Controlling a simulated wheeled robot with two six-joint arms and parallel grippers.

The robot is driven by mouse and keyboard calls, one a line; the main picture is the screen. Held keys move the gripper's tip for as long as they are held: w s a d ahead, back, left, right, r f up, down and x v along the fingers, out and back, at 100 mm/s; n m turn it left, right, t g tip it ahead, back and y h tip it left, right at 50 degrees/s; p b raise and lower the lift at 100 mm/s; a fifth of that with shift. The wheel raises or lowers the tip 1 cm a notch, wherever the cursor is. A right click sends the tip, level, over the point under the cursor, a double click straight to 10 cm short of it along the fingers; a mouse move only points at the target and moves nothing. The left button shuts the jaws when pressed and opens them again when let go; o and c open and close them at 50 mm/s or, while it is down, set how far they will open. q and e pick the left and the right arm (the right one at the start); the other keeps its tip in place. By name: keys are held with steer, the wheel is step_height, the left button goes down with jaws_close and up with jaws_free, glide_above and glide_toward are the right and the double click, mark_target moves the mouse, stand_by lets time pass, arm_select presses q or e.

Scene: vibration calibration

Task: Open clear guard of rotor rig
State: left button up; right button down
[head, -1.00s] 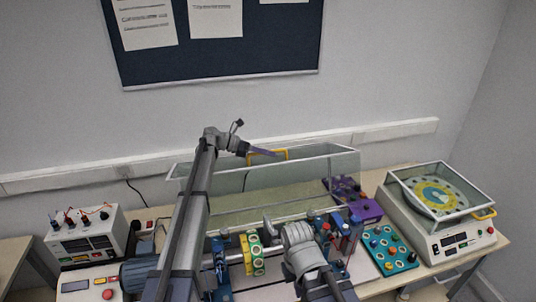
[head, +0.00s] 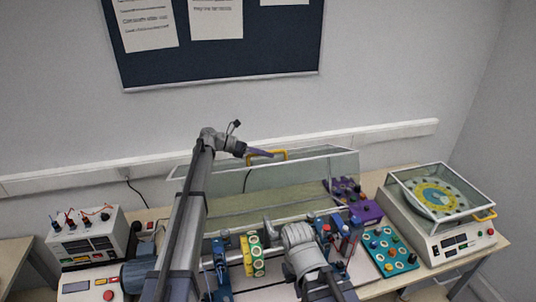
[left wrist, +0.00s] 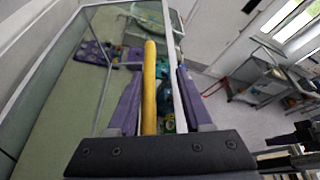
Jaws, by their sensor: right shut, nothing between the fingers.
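The clear guard (head: 230,183) of the rotor rig stands swung up at the back of the rig, its yellow handle (head: 268,155) on the top edge. The rotor shaft with its yellow-green disc (head: 254,255) lies uncovered in front. My left gripper (head: 262,153) is at the handle. In the left wrist view, its purple fingers (left wrist: 158,105) are apart, with the yellow handle (left wrist: 149,85) lying between them and a clear gap to the right finger. My right gripper (head: 299,236) is low over the rig, shut and empty; its fingertips are hard to make out.
A balance machine (head: 440,215) with a clear cover stands at the right. A teal tray (head: 388,251) of small parts and a purple block (head: 365,212) lie beside the rig. A power box (head: 88,240) with leads stands at the left. The wall is close behind.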

arm_select(q)
steer(key=p+v, duration=0.1)
steer(key=v, duration=0.4)
steer(key=shift+a+r+p, duration=0.25)
steer(key=shift+a+p, duration=0.1)
steer(key=shift+p, duration=0.05)
steer(key=shift+s+a, duration=0.15)
steer(key=shift+a, duration=0.3)
steer(key=shift+r, duration=0.1)
